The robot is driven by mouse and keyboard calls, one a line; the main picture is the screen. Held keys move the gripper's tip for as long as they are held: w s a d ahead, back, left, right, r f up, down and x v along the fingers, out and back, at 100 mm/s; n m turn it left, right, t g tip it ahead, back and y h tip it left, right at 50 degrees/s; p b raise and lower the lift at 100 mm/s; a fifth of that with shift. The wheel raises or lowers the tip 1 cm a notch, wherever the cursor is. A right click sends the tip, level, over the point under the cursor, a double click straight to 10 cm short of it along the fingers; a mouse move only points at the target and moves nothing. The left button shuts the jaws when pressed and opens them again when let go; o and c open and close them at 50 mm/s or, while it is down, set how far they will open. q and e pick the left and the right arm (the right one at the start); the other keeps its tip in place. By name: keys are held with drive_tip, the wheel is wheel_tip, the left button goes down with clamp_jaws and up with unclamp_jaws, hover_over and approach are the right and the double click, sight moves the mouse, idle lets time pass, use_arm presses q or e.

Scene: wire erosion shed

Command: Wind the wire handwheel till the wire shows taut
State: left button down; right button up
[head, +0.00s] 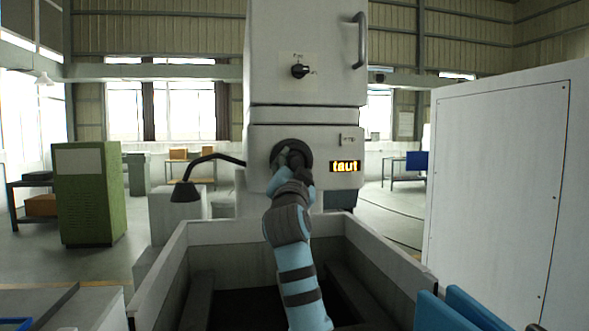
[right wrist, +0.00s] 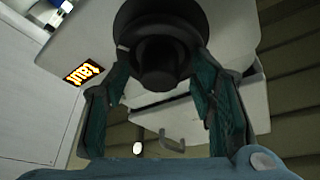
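The dark round wire handwheel (head: 291,153) sits on the front of the pale machine head. My right gripper (head: 296,165) is at it, partly covering it in the head view. In the right wrist view the two teal fingers (right wrist: 160,82) lie on opposite sides of the handwheel (right wrist: 158,25), against its rim, with the dark hub between them. The small display (head: 345,166) to the right of the handwheel shows "taut" in lit orange letters; it also shows tilted in the right wrist view (right wrist: 84,73). My left gripper is not in view.
A rotary switch (head: 300,71) and a bar handle (head: 360,40) are on the machine's upper part. A black bent arm (head: 212,160) sticks out left of the handwheel. A grey-walled tank (head: 205,232) lies below my right arm. A tall white cabinet (head: 500,190) stands at right.

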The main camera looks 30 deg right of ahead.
drive_tip(key=v, duration=1.2)
